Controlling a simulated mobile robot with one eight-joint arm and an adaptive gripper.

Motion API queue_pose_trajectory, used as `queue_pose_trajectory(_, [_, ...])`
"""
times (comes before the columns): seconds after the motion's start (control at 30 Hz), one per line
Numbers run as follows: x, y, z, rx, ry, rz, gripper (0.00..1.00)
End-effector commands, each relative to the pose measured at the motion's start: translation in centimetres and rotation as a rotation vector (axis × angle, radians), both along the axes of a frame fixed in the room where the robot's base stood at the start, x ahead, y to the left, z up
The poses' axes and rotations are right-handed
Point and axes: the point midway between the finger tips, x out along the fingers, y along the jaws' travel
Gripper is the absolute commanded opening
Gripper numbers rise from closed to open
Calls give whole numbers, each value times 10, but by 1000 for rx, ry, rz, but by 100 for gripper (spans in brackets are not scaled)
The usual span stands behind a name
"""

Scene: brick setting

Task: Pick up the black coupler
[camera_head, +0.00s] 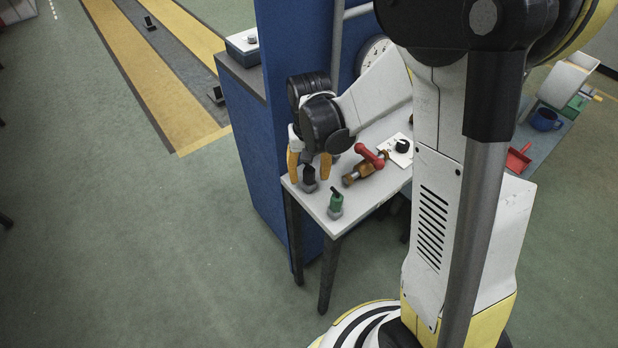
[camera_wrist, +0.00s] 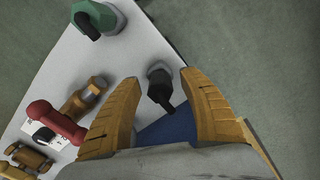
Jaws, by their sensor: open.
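The black coupler (camera_head: 308,175) stands on the white table (camera_head: 350,205) near its left corner. In the wrist view the black coupler (camera_wrist: 160,88) shows between my two orange fingers. My gripper (camera_head: 309,178) is open, with one finger on each side of the coupler. In the wrist view my gripper (camera_wrist: 158,75) has a visible gap between each finger and the coupler. I cannot tell how far down the fingers reach beside it.
A green-topped coupler (camera_head: 336,200) stands close by on the table. A brass fitting (camera_head: 352,178), a red dumbbell-shaped piece (camera_head: 369,155) and a white plate with a black knob (camera_head: 402,147) lie further right. A blue panel (camera_head: 247,155) rises behind the table's left side.

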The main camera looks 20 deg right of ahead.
Motion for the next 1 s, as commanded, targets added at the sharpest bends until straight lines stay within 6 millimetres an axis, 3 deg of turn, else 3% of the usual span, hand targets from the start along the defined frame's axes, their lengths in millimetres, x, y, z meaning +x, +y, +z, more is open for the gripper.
queue_pose_trajectory(0.1, [0,0,1,0,0,0,49])
queue_pose_trajectory(0.27, [0,0,1,0,0,0,0])
queue_pose_trajectory(0.73, [0,0,5,0,0,0,0])
queue_pose_trajectory(0.87, [0,0,18,0,0,0,0])
queue_pose_trajectory(1.0, [0,0,45,0,0,0,0])
